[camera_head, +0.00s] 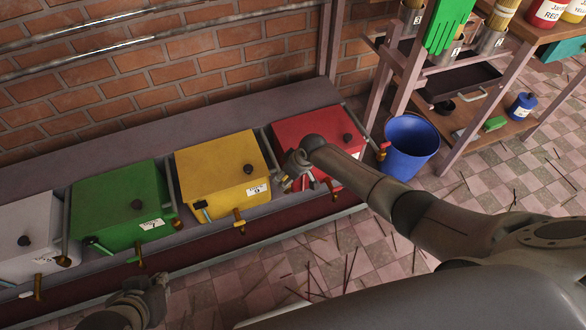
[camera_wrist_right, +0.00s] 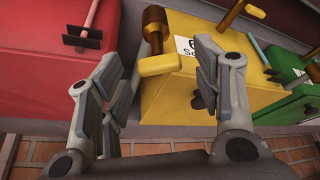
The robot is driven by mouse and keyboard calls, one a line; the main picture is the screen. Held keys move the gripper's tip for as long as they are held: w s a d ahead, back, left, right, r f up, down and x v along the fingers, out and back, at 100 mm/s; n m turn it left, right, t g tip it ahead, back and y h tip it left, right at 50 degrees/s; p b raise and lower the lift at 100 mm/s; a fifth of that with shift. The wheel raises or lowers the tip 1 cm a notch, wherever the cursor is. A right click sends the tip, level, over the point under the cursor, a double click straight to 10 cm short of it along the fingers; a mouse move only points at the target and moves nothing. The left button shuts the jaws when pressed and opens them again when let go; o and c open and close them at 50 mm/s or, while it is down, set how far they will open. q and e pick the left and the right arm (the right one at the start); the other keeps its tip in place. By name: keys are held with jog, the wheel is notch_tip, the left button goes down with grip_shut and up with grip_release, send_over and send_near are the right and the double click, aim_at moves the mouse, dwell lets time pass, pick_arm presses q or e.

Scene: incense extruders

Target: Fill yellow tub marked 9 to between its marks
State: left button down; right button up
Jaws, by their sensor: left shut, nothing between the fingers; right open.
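The yellow tub (camera_head: 215,165) stands between the green and red tubs, with a dark knob on its lid and a white label reading 9 on its front. A brass spout (camera_head: 238,218) hangs at its front. In the right wrist view the yellow tub (camera_wrist_right: 185,95) appears upside down, with a yellow-handled tap (camera_wrist_right: 157,66) beside its label. My right gripper (camera_head: 287,178) is at the tub's front right; its open fingers (camera_wrist_right: 158,62) stand either side of that tap handle, contact unclear. My left gripper (camera_head: 155,290) is shut and empty at bottom left. No fill marks are discernible.
A red tub (camera_head: 308,130), green tub (camera_head: 118,198) and white tub (camera_head: 30,225) share the ledge. A blue bucket (camera_head: 410,145) stands on the floor at right, beside a wooden shelf (camera_head: 475,115) with jars. Thin sticks litter the tiled floor.

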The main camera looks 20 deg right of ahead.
jog(key=v, duration=1.1)
jog(key=shift+r, duration=0.3)
jog(key=shift+s, duration=0.1)
